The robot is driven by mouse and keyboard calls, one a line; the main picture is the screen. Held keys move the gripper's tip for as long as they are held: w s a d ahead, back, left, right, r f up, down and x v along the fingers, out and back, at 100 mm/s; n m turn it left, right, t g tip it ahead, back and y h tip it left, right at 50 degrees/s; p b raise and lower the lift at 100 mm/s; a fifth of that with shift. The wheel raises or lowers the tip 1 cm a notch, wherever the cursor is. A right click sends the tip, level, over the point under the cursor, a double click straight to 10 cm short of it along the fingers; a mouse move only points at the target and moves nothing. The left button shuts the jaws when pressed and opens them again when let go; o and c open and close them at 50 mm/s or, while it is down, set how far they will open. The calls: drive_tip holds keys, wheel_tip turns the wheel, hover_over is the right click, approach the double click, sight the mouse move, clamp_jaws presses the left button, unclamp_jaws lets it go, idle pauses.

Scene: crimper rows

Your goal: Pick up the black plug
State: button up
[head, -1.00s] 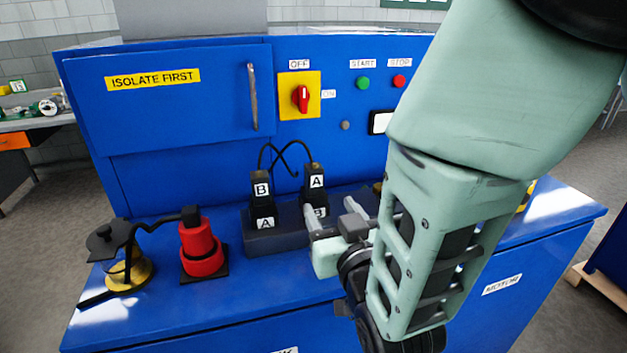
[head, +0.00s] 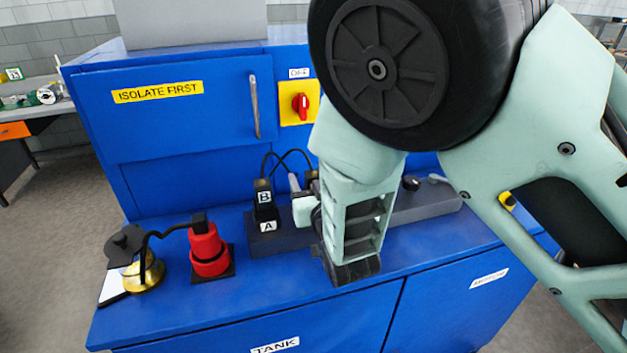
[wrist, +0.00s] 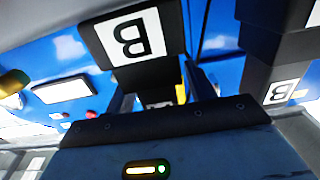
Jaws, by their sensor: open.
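Two black plugs stand in a dark socket block (head: 430,203) on the blue bench, with a looped black cord at their tops. The plug marked B (head: 264,190) stands upright in the socket marked A (head: 268,226); it also shows at the right of the wrist view (wrist: 280,92). The other plug, mostly hidden in the head view, shows its dark top (head: 311,177) behind my gripper (head: 299,186). In the upside-down wrist view, the socket marked B (wrist: 133,38) is upper centre, and that plug (wrist: 150,76) appears between my open fingers.
A red connector (head: 208,250) on a black base and a brass-coloured part (head: 142,273) stand to the left. The blue cabinet (head: 185,140) with a red switch (head: 300,104) rises behind. The bench front (head: 240,300) is clear.

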drive_tip(key=c, duration=1.1)
drive_tip(key=shift+r, duration=0.1)
